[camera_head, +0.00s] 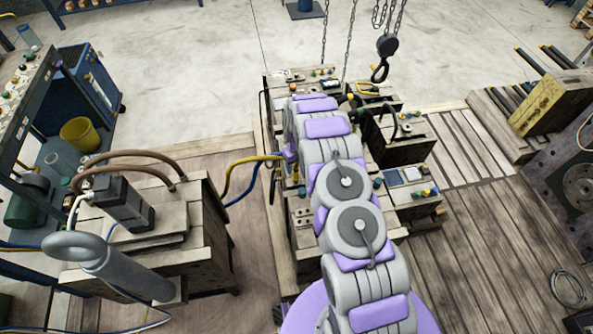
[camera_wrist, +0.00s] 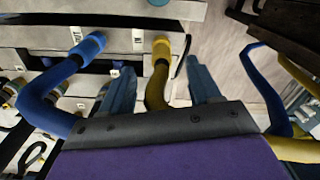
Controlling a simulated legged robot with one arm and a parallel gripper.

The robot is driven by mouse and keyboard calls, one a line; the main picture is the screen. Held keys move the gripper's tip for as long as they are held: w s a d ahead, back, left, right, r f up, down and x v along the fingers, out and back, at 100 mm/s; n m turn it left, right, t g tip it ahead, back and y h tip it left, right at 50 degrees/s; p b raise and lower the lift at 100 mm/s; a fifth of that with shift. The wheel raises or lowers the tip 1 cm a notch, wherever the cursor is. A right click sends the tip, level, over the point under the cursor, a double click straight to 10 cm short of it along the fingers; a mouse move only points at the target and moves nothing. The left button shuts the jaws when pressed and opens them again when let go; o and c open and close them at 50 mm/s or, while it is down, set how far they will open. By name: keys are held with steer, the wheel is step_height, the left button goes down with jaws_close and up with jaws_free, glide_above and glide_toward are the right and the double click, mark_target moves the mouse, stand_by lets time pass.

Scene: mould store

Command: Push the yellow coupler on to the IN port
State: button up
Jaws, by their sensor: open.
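The yellow coupler (camera_wrist: 161,48) is at the front face of the mould block (camera_wrist: 205,50) in the wrist view, at the end of a yellow hose (camera_wrist: 155,95). Whether it is seated on a port or only touching cannot be told. My gripper (camera_wrist: 160,68) is open, with one finger on each side of the yellow hose just behind the coupler. A blue coupler (camera_wrist: 92,43) on a thick blue hose is at the face to the left. Small white labels (camera_wrist: 137,40) mark the face; their lettering is too small to read surely. In the head view my arm hides most of this spot.
Yellow (camera_head: 240,166) and blue (camera_head: 243,197) hoses run left from the mould towards a wooden bench (camera_head: 205,240). They also loop at the right of the wrist view. A chain hook (camera_head: 383,62) hangs behind the mould. Open concrete floor (camera_head: 180,70) lies at the back left.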

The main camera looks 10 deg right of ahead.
step_height(320, 180, up, 10)
steer(key=p, duration=0.1)
steer(key=shift+f, duration=0.2)
stand_by(0.4)
steer(key=s+r+m, duration=0.1)
steer(key=s+r, duration=0.8)
steer(key=r, duration=0.4)
steer(key=s+r, duration=0.8)
steer(key=r, duration=0.5)
steer(key=s+r, duration=0.3)
steer(key=s, duration=0.7)
steer(key=s+r+m+g, duration=0.1)
steer(key=s+r, duration=0.1)
steer(key=s, duration=0.8)
steer(key=s+r+m, duration=0.1)
steer(key=s+r, duration=0.2)
steer(key=s, duration=0.7)
steer(key=shift+s+a+r+g, duration=0.2)
steer(key=shift+s+r+g, duration=0.1)
steer(key=shift+s+g, duration=0.1)
steer(key=shift+w, duration=0.1)
